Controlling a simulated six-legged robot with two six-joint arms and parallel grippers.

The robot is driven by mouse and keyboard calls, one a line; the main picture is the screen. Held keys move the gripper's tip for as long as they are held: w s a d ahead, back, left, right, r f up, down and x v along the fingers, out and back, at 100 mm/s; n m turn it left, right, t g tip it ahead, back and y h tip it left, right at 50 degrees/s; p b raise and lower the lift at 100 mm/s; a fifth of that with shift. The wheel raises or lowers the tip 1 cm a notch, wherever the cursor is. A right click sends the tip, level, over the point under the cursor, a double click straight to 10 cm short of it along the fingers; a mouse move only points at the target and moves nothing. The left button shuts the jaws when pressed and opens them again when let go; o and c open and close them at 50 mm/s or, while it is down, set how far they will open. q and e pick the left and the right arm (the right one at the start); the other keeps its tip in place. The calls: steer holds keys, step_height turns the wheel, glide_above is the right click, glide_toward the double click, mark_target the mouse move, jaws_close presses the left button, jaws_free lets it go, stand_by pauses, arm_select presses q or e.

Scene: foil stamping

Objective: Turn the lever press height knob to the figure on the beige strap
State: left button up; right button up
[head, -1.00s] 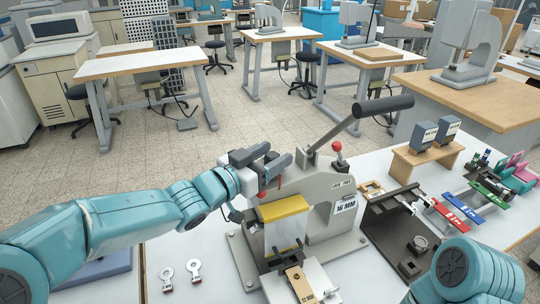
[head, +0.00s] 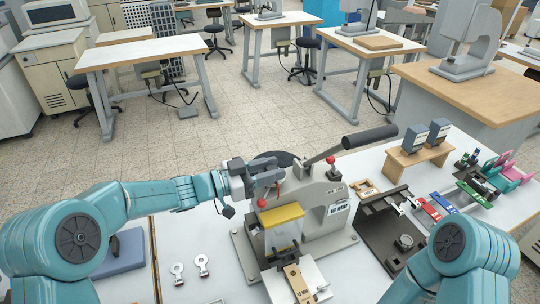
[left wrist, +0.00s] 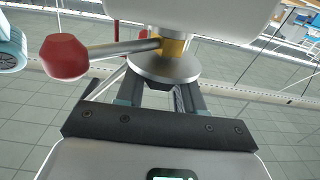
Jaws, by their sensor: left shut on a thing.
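The grey lever press (head: 314,205) stands on the white bench in the head view, its dark lever (head: 370,138) slanting up to the right. My left gripper (head: 272,168) is at the upper left of the press. In the left wrist view its two fingers are closed on a silver round knob (left wrist: 163,68) under a brass-coloured shaft. A red ball (left wrist: 64,57) on a rod sticks out beside it. A beige strap (head: 297,284) lies on the press bed; I cannot read its figure. A small white label (head: 339,209) is on the press side. My right gripper is outside the view.
Two metal tags (head: 190,268) lie on the bench left of the press. A dark fixture (head: 385,225), coloured holders (head: 437,208) and a wooden stand (head: 419,155) with two grey blocks are to the right. My right arm is at the lower right.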

arm_select(q)
steer(key=shift+w+a+r, duration=0.1)
steer(key=shift+r, duration=0.1)
steer(key=o, duration=1)
steer(key=shift+c, duration=0.2)
steer(key=shift+a, duration=0.1)
steer(key=shift+f, duration=0.15)
steer(key=shift+s+a+b, duration=0.2)
steer(key=shift+a+b, duration=0.1)
steer(key=shift+a, duration=0.05)
steer(key=b+v, duration=0.3)
steer(key=v, duration=1.2)
steer(key=shift+a+b, duration=0.25)
steer(key=shift+b, duration=0.05)
steer(key=shift+s, duration=0.15)
